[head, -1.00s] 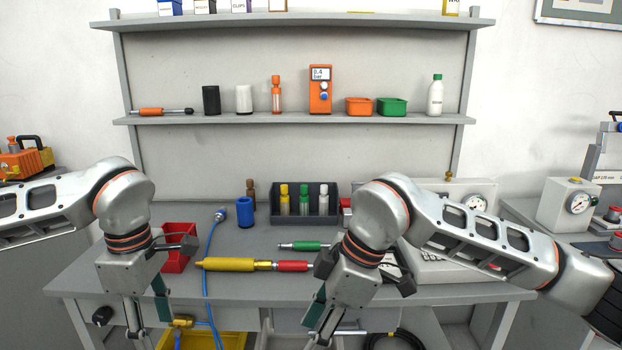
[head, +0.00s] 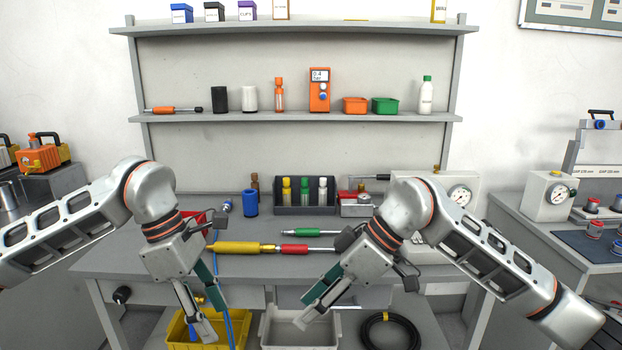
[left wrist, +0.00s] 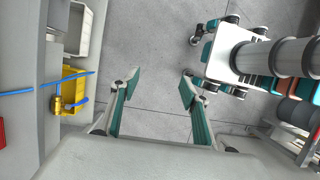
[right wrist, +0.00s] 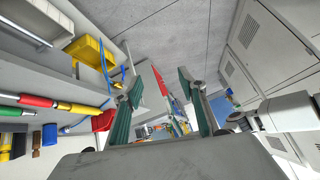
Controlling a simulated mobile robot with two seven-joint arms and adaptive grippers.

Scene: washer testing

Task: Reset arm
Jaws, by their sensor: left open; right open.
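My left gripper (head: 208,308) hangs in front of the workbench's front edge in the head view, pointing down and a little to the right. Its two fingers are apart with nothing between them in the left wrist view (left wrist: 160,82). My right gripper (head: 320,300) hangs to its right, pointing down and to the left, also in front of the bench. Its fingers are spread and empty in the right wrist view (right wrist: 158,82). The two grippers are apart from each other. Part of the red bin (head: 190,222) is hidden behind my left arm.
The grey workbench (head: 140,262) carries a yellow tool (head: 240,247), a green-handled tool (head: 302,231) and a blue cup (head: 250,203). Below are a yellow bin (head: 178,330), a pale bin (head: 300,333) and a coiled black hose (head: 392,330). Floor shows clear between my left fingers.

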